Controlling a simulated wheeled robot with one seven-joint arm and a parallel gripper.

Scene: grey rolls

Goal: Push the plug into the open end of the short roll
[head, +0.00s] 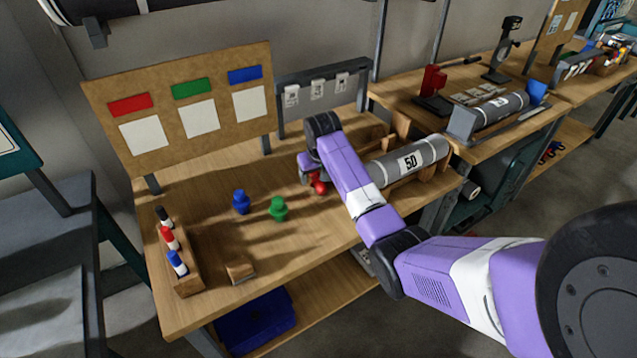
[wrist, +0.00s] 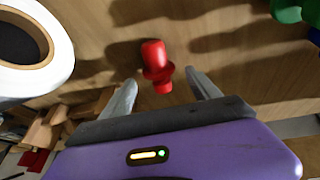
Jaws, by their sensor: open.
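A red plug (head: 319,187) stands on the wooden bench; the wrist view shows its wider collar and narrower ends (wrist: 155,60). My gripper (head: 311,172) is open above the bench, close to the red plug. In the wrist view its two fingertips (wrist: 160,80) are on either side of the plug's near end, with gaps and no clear contact. A grey roll labelled 50 (head: 385,170) lies in a wooden cradle to the right, partly behind my arm. Its open end with a brown core (wrist: 42,42) shows at the left in the wrist view. A blue plug (head: 241,202) and a green plug (head: 278,208) stand to the left.
A rack of markers (head: 188,284) and a small wooden block (head: 240,272) are at the bench's front left. A colour-panel board (head: 220,150) stands behind. Another grey roll (head: 500,107) lies on the right-hand bench. The bench's middle front is clear.

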